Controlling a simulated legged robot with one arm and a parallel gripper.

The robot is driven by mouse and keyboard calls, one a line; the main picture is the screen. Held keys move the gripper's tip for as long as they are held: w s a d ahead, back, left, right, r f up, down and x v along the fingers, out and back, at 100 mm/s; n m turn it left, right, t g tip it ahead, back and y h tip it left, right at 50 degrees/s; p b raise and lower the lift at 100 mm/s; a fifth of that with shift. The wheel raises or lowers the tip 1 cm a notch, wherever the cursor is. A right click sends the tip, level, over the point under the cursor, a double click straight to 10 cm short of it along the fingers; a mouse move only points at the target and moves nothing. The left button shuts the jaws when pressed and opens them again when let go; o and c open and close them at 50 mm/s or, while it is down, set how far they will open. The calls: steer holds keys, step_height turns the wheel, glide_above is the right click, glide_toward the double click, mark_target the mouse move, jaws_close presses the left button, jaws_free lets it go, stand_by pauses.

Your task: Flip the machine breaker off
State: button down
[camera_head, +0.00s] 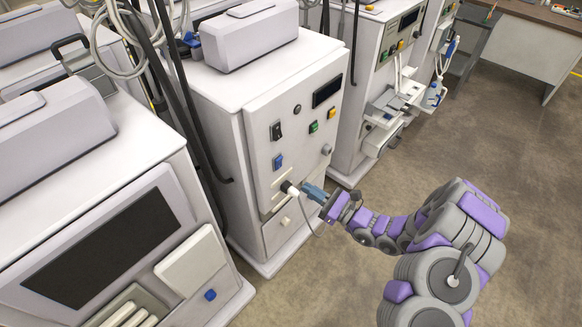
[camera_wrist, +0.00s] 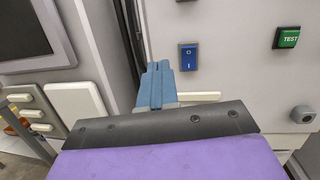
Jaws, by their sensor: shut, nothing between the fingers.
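The white machine (camera_head: 250,110) in the middle has a front panel with a black rocker switch (camera_head: 276,130) and a blue rocker switch (camera_head: 278,161) below it. The pictures do not label either as the breaker. The blue rocker also shows in the wrist view (camera_wrist: 188,57), with white marks on its face. My gripper (camera_head: 312,190) is in front of the lower panel, below and right of the blue rocker in the head view. Its blue fingers (camera_wrist: 158,75) are shut together and empty. In the wrist view they are left of and below the blue rocker, apart from it.
A white plug (camera_head: 291,189) with a hanging cord is in the panel close to my fingers. A green TEST button (camera_wrist: 287,37) and a grey knob (camera_wrist: 303,114) are on the same panel. Dark hoses hang left of the machine. The floor (camera_head: 480,150) at the right is open.

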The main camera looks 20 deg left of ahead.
mark_target(279, 163)
steer(key=f, duration=0.1)
steer(key=w+d+f+m+t, duration=0.1)
steer(key=w+d+f+m+t+h, duration=0.1)
steer(key=f, duration=0.1)
steer(key=shift+w+d, duration=0.1)
steer(key=shift+d, duration=0.05)
steer(key=b+x, duration=0.3)
steer(key=x, duration=1.1)
steer(key=shift+f, duration=0.15)
steer(key=shift+w, duration=0.1)
